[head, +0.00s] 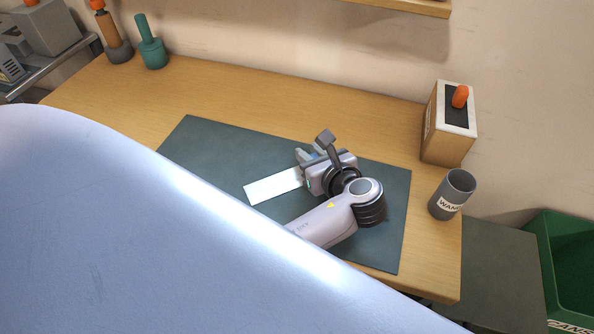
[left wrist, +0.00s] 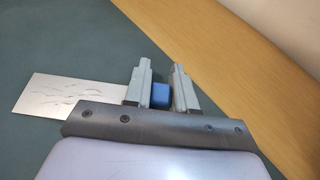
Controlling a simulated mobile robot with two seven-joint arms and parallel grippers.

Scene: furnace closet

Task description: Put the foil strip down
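The foil strip (head: 272,187) is a flat, pale silver piece over the dark mat (head: 215,150); it appears to lie flat there. In the left wrist view the strip (left wrist: 68,93) reaches from the left to behind one finger, which hides its end. My left gripper (head: 314,151) is low over the mat at the strip's right end. Its fingers (left wrist: 161,85) stand apart with a small blue block (left wrist: 160,95) between them. A narrow gap shows beside the block's right side. Whether the block belongs to the strip is unclear. My right gripper is not in view.
The mat lies on a wooden bench (head: 250,95). A dark grey cup (head: 453,195) and a box with an orange knob (head: 447,130) stand at the right end. A green bin (head: 560,260) is beyond it. Tools stand at the back left.

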